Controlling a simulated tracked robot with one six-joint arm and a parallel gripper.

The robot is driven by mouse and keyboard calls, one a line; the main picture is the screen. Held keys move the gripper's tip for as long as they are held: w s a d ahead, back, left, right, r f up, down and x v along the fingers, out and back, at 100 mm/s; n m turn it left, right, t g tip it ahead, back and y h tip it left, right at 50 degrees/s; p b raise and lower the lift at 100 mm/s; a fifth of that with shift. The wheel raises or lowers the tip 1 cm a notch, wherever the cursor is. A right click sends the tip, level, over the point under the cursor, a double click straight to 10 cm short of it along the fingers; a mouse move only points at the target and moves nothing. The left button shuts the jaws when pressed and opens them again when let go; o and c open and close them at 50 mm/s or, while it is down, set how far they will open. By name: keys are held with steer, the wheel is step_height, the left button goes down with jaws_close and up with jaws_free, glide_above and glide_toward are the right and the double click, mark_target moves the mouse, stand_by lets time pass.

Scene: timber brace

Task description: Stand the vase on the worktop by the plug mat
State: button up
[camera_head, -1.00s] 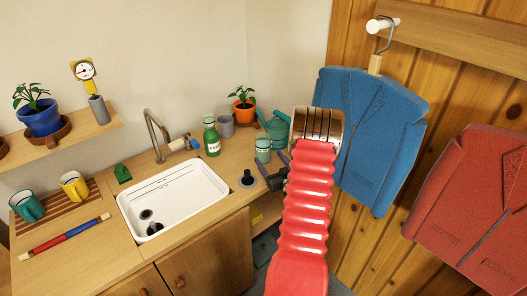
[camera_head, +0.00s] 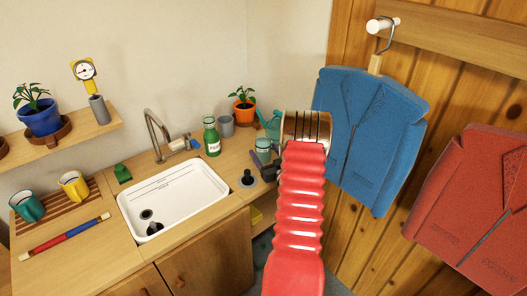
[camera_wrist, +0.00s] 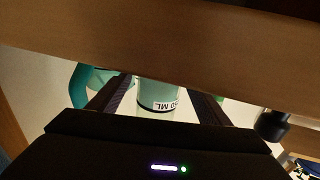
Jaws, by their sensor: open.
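A pale teal jar (camera_head: 263,145) stands at the right end of the worktop (camera_head: 215,160). My gripper (camera_head: 264,164) is open just in front of it, with its lower part hidden. In the wrist view the jar (camera_wrist: 157,97), with an upside-down "ML" label, shows between my gripper's open fingers (camera_wrist: 160,90); I cannot tell whether they touch it. A slim grey vessel (camera_head: 98,110) stands on the wall shelf. I cannot tell for sure which vessel is the vase. A dark round mat with a plug (camera_head: 248,181) lies right of the sink; a dark plug shape (camera_wrist: 272,125) shows in the wrist view.
A green bottle (camera_head: 211,137), a grey cup (camera_head: 226,126), a potted plant (camera_head: 243,110) and a teal watering can (camera_head: 272,127) crowd the back. The white sink (camera_head: 175,192) lies left. A wooden board or edge (camera_wrist: 170,40) crosses the wrist view. Coats hang right.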

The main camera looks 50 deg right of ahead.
steer(key=shift+c, duration=0.7)
steer(key=c, duration=1.5)
steer(key=shift+r, duration=0.15)
step_height(320, 180, up, 10)
